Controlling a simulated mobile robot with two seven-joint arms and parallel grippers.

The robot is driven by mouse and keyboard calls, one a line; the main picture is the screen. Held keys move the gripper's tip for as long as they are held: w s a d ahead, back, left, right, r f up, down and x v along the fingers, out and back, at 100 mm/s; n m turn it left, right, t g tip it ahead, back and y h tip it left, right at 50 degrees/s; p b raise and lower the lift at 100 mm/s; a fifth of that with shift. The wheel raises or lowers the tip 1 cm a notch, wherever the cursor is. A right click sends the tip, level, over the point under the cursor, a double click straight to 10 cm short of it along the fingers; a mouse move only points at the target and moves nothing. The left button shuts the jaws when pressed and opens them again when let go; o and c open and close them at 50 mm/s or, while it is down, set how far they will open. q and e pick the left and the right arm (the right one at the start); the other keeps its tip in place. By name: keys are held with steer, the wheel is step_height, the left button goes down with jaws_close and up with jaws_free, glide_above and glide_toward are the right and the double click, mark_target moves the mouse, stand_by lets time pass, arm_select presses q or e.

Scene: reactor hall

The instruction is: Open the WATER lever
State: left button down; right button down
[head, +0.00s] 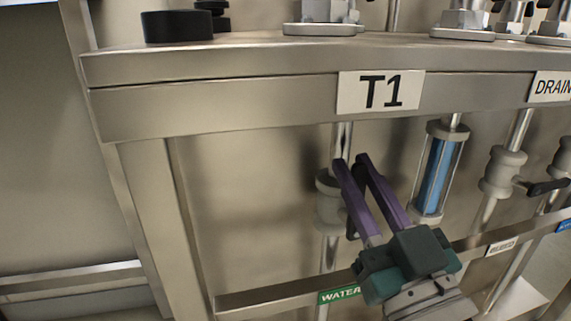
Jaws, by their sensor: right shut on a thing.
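The WATER valve (327,205) is a grey body on a vertical steel pipe under the T1 sign. The green WATER label (338,295) sits below it on a rail, partly covered by my right gripper. A dark lever (352,190) shows by the valve, mostly hidden by the purple fingers. My right gripper (350,161) comes in from the lower right, with its fingers just right of the valve and shut on the lever. How far the lever is turned cannot be told. My left gripper is not in view.
A steel frame edge with the T1 sign (380,92) runs above the valve. A blue-filled sight glass (436,175) stands close to the right of my fingers. Another valve (503,172) with a black lever is farther right. The panel left of the valve is clear.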

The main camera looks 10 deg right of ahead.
steer(key=shift+d+r+m+h, duration=0.1)
steer(key=shift+d+m+h, duration=0.25)
steer(key=shift+m, duration=0.35)
steer(key=c, duration=0.8)
jaws_free()
steer(key=shift+o, duration=0.2)
steer(key=shift+s+f, duration=0.3)
steer(key=shift+s, duration=0.2)
steer(key=p+v, duration=0.1)
steer(key=v, duration=0.8)
